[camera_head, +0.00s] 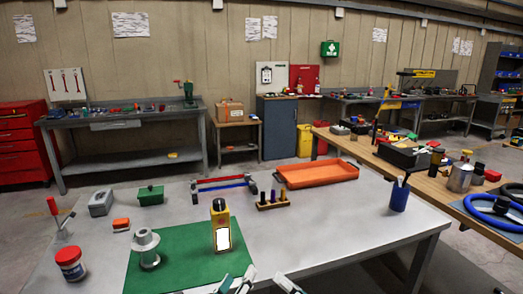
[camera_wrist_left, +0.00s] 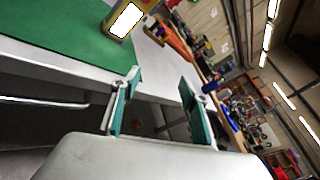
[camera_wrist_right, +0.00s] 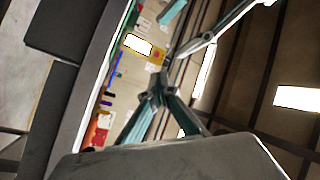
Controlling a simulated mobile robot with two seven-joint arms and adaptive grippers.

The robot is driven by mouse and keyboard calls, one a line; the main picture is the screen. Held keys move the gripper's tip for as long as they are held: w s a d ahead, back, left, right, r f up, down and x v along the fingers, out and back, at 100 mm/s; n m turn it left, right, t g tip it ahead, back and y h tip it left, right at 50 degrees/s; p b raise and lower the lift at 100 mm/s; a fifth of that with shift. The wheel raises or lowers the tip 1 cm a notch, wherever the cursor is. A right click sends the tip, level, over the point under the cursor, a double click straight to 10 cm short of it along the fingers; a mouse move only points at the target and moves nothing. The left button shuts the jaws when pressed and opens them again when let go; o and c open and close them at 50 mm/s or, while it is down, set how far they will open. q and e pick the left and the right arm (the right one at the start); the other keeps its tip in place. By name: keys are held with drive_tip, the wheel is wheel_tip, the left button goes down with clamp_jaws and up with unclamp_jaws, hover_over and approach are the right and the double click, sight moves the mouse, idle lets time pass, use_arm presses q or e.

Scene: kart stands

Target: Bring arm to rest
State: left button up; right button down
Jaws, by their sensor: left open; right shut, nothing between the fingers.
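My left gripper (camera_head: 235,283) is at the bottom edge of the head view, by the front edge of the green mat (camera_head: 175,262). Its two teal fingers stand apart with nothing between them in the left wrist view (camera_wrist_left: 160,108). My right gripper (camera_head: 287,285) is just right of it, only partly in the head view. In the right wrist view its fingers meet at the tips (camera_wrist_right: 162,92), with nothing held. A yellow device with a white screen (camera_head: 220,228) stands upright on the mat beyond the grippers. Neither gripper touches it.
The grey table (camera_head: 330,225) also bears a metal flanged part (camera_head: 146,248), a red-lidded jar (camera_head: 71,265), an orange tray (camera_head: 316,173), a block with several pegs (camera_head: 272,201) and a blue cup (camera_head: 399,195). The tabletop right of the mat is mostly bare.

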use_arm(q)
drive_tip(key=s+a+f+n+g, duration=0.1)
drive_tip(key=s+a+f+n, duration=0.3)
drive_tip(key=s+f+n, duration=0.3)
drive_tip(key=s+a+f+n+g+y, duration=0.1)
drive_tip(key=s+a+f+n, duration=0.4)
drive_tip(key=f+n, duration=0.6)
drive_tip(key=s+a+f+n+g, duration=0.2)
drive_tip(key=s+a+f+n, duration=0.3)
drive_tip(key=s+f+n, duration=0.4)
drive_tip(key=shift+s+n+g+y, duration=0.3)
drive_tip(key=shift+n+g, duration=0.1)
use_arm(e)
drive_tip(key=s+d+f+n+g+h, duration=0.1)
drive_tip(key=s+d+f+n+h, duration=0.1)
drive_tip(key=s+d+f+h, duration=0.4)
drive_tip(key=s+d+f+n+g+h, duration=0.1)
drive_tip(key=s+d+f+h, duration=0.5)
drive_tip(key=s+f, duration=1)
drive_tip(key=d+f+n, duration=0.1)
drive_tip(key=d+f, duration=0.2)
drive_tip(key=shift+f+g+h, duration=0.3)
drive_tip(key=shift+f, duration=0.1)
